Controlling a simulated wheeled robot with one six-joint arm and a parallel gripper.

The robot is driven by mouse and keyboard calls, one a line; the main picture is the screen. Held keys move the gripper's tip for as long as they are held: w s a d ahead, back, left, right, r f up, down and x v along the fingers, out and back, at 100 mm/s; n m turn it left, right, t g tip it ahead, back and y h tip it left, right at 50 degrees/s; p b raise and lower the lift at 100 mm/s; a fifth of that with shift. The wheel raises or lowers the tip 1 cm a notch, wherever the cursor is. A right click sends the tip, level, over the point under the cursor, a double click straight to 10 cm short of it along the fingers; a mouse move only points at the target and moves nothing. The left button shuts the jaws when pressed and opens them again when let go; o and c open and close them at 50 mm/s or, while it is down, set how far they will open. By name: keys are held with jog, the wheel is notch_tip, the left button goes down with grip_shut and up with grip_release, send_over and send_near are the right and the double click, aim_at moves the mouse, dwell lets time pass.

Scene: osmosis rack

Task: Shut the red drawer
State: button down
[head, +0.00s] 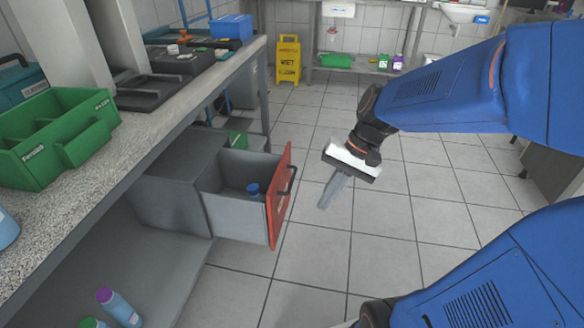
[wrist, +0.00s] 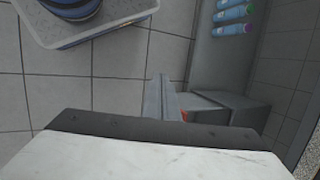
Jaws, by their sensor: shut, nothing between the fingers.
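The red drawer (head: 279,195) stands open below the worktop, pulled out of a grey cabinet (head: 170,185). Its front is red with a dark handle, and a blue-capped bottle (head: 253,190) is inside it. My gripper (head: 325,205) is shut and empty. It is to the right of the drawer front in the head view, apart from it, pointing down. In the wrist view the shut fingers (wrist: 161,98) show at the middle, with a small red bit of the drawer (wrist: 184,115) beside them. Most of the drawer is hidden there by my gripper body.
A worktop (head: 140,130) runs above the drawer, with a green tote (head: 60,140) on it. A yellow wet-floor sign (head: 288,60) stands at the back.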

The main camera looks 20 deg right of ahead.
jog(key=w+f+m+y, duration=0.3)
jog(key=w+m+y, duration=0.15)
jog(key=w, duration=0.45)
jog(key=m+t+y, duration=0.6)
jog(key=m+t, duration=0.3)
jog(key=m, duration=0.5)
send_near(283, 165)
jog(key=x, duration=0.6)
jog(key=shift+w+a+f, duration=0.1)
jog(key=shift+w+a, duration=0.05)
jog(key=shift+w, duration=0.05)
jog(key=shift+a, duration=0.1)
jog(key=x, duration=2.7)
jog(key=shift+w+r, duration=0.1)
jog(key=shift+r, duration=0.1)
